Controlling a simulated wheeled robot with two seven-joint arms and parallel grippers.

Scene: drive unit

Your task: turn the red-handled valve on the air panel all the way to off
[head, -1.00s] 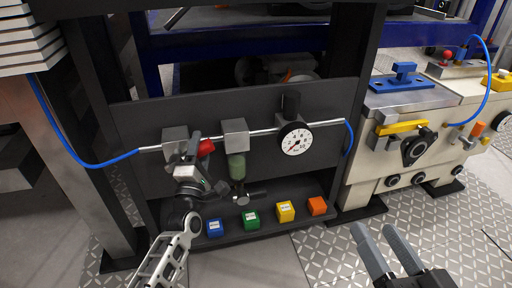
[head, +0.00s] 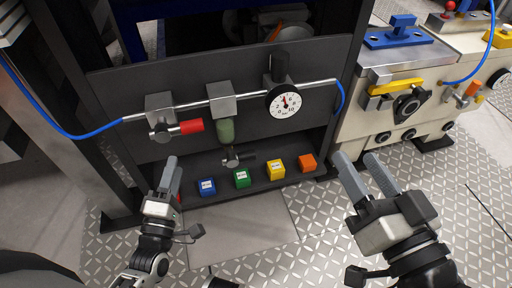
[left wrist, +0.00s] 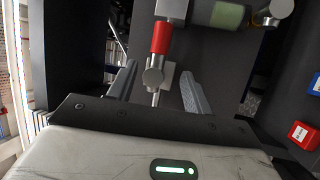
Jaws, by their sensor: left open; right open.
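The valve has a round metal hub (head: 160,135) below a grey block on the air panel (head: 250,165). Its red handle (head: 190,127) points right, roughly along the metal pipe. In the left wrist view the red handle (left wrist: 161,38) lies beyond the fingertips, with the hub between and beyond the fingers. My left gripper (head: 174,167) is open and empty, below the valve and apart from the handle. My right gripper (head: 356,158) is open and empty, in front of the floor right of the panel.
A pressure gauge (head: 284,101) and a green-bowled filter (head: 226,132) share the pipe. Blue (head: 207,187), green (head: 241,178), yellow (head: 276,169) and orange (head: 308,163) blocks line the ledge. A cream machine (head: 400,95) stands right. Blue hoses run at both sides.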

